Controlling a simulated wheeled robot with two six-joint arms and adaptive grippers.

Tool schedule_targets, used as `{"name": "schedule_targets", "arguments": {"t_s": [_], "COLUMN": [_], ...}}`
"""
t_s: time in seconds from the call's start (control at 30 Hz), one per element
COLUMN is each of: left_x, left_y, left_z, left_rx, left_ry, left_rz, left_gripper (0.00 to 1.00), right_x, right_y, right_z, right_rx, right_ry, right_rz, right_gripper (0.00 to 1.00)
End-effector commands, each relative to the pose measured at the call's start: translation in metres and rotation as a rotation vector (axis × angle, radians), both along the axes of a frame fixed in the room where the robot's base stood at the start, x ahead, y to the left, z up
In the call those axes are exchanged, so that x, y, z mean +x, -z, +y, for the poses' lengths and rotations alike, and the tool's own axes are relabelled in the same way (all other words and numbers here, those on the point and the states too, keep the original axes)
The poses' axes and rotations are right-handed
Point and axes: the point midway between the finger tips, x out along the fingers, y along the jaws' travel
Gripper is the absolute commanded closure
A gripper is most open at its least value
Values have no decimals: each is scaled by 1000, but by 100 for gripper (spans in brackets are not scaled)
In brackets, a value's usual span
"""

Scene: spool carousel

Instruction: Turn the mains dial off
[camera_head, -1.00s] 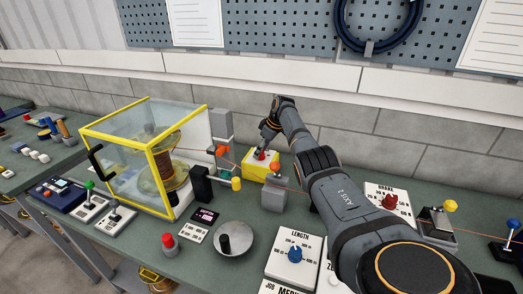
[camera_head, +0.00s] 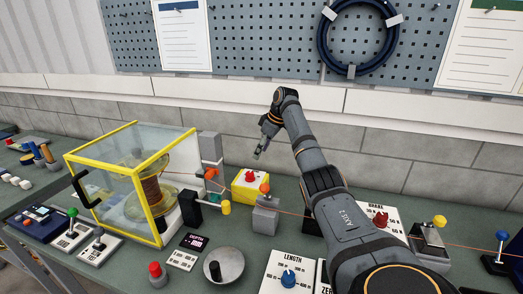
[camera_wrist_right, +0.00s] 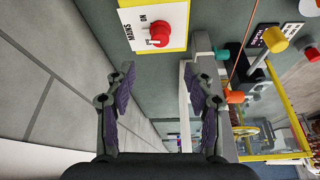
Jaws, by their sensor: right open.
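The mains dial is a red knob (camera_head: 250,177) on a yellow box (camera_head: 244,194) near the wall, behind the grey post block. In the right wrist view, the red knob (camera_wrist_right: 160,36) sits on a white plate with a yellow border, lettered MAINS and ON. I cannot tell for certain which mark the knob points at. My right gripper (camera_head: 260,152) is above the box, apart from the knob. In the right wrist view, my right gripper (camera_wrist_right: 160,84) has its two fingers spread with nothing between them. My left gripper is not in view.
A clear guard box with a yellow frame (camera_head: 151,205) covers a spool on the left. A grey block with an orange knob (camera_head: 265,216) stands right of the yellow box, close to my right arm. A red brake dial (camera_head: 380,219) and a blue length dial (camera_head: 288,278) are nearby.

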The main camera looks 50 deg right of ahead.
Motion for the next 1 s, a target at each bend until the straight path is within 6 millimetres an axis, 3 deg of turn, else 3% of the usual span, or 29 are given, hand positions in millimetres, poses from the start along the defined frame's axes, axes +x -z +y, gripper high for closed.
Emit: {"name": "schedule_targets", "arguments": {"t_s": [0.17,0.27,0.5,0.7,0.83,1.0], "left_x": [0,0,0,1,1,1], "left_y": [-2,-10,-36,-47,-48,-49], "left_z": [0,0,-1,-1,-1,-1], "left_rx": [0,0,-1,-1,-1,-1], "left_ry": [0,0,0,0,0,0], "left_rz": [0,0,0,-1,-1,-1], "left_gripper": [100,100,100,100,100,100], "right_x": [1,7,25,31,32,32], "right_y": [1,4,15,14,14,17], "right_z": [2,10,40,57,60,59], "right_rx": [2,7,-14,-11,-3,-1], "right_ry": [25,179,962,1443,1559,1574], "right_rz": [10,61,142,44,3,0], "right_gripper": [46,46,46,46,46,46]}}
